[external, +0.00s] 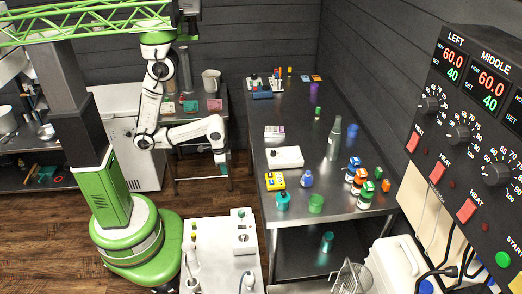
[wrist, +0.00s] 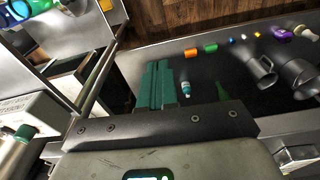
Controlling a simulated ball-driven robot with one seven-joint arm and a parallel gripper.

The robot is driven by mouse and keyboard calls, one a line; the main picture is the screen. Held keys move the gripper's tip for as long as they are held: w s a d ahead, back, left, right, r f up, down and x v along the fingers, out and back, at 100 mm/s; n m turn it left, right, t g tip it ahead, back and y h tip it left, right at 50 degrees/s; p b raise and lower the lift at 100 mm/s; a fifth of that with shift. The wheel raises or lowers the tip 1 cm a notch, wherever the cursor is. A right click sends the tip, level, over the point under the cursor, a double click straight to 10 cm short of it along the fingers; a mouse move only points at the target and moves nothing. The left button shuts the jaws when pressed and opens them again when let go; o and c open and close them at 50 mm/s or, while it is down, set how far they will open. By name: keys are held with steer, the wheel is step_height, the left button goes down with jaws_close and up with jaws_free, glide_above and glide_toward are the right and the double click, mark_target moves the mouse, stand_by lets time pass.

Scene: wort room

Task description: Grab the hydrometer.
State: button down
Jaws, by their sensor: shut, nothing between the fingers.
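I cannot make out the hydrometer for certain in either view. A tall clear cylinder (external: 184,70) stands on the back table, and I cannot tell whether anything is inside it. My gripper (external: 222,166) hangs at the front of the back table, apart from the long steel table, with its fingers pointing down. In the wrist view my gripper (wrist: 155,85) shows its green fingers side by side, shut and empty.
The long steel table (external: 290,120) holds a rack (external: 262,92), a grey-green bottle (external: 334,138), a white box (external: 285,157) and several coloured jars. A white jug (external: 211,81) stands on the back table. In the wrist view, grey jugs (wrist: 262,70) are at right. Wood floor lies between the tables.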

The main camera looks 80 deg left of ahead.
mark_target(185, 257)
steer(key=c, duration=1.8)
jaws_free()
